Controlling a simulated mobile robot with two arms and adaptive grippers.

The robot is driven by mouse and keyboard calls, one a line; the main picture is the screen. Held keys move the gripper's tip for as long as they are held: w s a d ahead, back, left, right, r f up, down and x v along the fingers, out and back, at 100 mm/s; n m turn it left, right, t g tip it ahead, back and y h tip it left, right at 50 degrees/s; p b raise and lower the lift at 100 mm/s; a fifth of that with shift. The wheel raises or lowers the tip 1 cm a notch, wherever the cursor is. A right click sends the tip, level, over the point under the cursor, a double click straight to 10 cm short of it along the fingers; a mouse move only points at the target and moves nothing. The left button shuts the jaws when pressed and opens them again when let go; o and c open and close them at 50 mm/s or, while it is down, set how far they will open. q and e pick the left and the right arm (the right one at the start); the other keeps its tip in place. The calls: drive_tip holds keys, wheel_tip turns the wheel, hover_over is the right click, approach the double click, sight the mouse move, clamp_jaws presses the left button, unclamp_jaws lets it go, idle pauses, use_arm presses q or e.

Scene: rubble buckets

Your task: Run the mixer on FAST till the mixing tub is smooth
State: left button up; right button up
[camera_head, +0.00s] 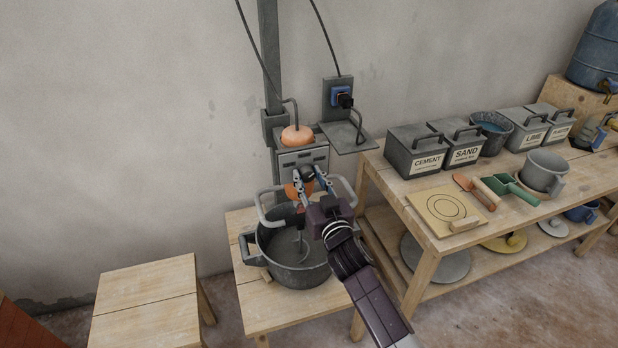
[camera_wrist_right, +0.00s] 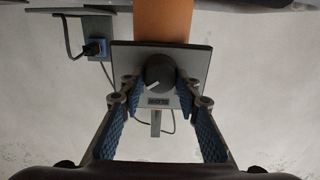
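The mixer (camera_head: 297,135), with orange parts and a grey frame, hangs on a post over the mixing tub (camera_head: 257,254). The dark tub stands on a low wooden stand, with grey contents and the mixer's shaft in it; their smoothness is hard to tell. My right gripper (camera_head: 308,176) is at the mixer's front. In the right wrist view, a round black knob (camera_wrist_right: 160,73) sits on a grey plate, between the tips of my open fingers (camera_wrist_right: 160,88), with small apparent gaps. My left gripper is not in view.
A workbench (camera_head: 430,240) at right holds cement (camera_head: 414,160), sand (camera_head: 465,156) and lime boxes, a bucket, trowels and a pot. A bare wooden stool (camera_head: 146,310) stands at front left.

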drive_tip(key=c, duration=0.3)
drive_tip(key=shift+c, duration=0.2)
drive_tip(key=n, duration=0.5)
drive_tip(key=shift+a+n, duration=0.1)
drive_tip(key=shift+n, duration=0.2)
drive_tip(key=n, duration=0.5)
drive_tip(key=shift+f, duration=0.1)
drive_tip(key=n, duration=0.6)
drive_tip(key=shift+a, duration=0.1)
drive_tip(key=n, duration=0.5)
drive_tip(key=shift+s+f+p, duration=0.1)
drive_tip(key=shift+f+p, duration=0.1)
drive_tip(key=shift+p, duration=0.1)
drive_tip(key=shift+n, duration=0.3)
